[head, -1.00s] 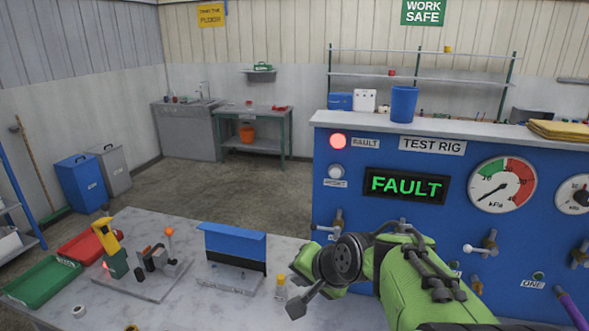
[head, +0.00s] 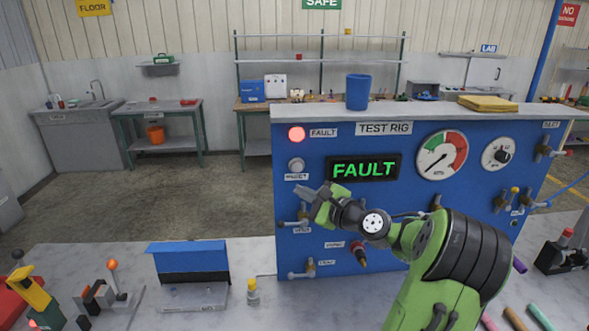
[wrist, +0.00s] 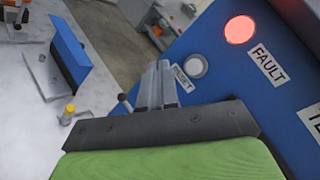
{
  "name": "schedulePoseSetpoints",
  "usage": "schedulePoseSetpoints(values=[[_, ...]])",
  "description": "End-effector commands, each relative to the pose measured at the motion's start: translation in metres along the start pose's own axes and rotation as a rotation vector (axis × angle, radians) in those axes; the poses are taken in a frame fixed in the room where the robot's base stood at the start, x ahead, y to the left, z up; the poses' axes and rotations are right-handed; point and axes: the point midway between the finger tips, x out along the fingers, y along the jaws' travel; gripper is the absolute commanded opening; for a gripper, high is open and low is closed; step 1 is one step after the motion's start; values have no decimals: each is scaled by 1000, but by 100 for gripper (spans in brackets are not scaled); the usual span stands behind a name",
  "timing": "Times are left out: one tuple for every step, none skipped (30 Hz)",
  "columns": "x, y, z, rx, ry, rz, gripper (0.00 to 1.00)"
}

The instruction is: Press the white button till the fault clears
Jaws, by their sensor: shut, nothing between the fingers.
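The white button (head: 296,165) is on the blue test rig's front, above a RESET label and below the lit red fault lamp (head: 297,134). The display (head: 363,169) reads FAULT in green. My gripper (head: 304,190) is shut and empty, just below the button in the head view. In the wrist view the closed fingers (wrist: 158,68) point up the picture, left of the white button (wrist: 195,66), with the RESET label (wrist: 181,79) partly beside them. A gap shows between fingertips and button there; I see no contact.
The test rig (head: 400,225) carries valve handles below the button and a pressure gauge (head: 442,155) to the right. A blue bin (head: 358,92) stands on top. On the bench are a blue-topped stand (head: 188,262) and a small yellow-capped bottle (head: 252,292).

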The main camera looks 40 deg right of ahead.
Motion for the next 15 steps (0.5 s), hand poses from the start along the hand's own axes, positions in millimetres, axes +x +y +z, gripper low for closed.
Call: schedulePoseSetpoints(values=[[3,-2,0,0,-2,1,0],[5,-3,-1,-1,-2,2,0],[9,-5,-3,-1,-3,2,0],[12,-7,-5,0,-3,2,0],[15,-9,-6,0,-3,2,0],[20,-11,-9,0,-3,2,0],[24,-13,-10,0,-3,3,0],[28,-16,-12,-1,-3,2,0],[32,-19,-15,-2,-3,3,0],[36,-20,-17,-1,-2,3,0],[40,-23,-19,-1,-3,2,0],[44,-25,-21,0,-2,2,0],[48,-27,-23,0,-1,2,0],[51,-29,-24,0,-1,2,0],[55,-33,-26,0,-2,2,0]])
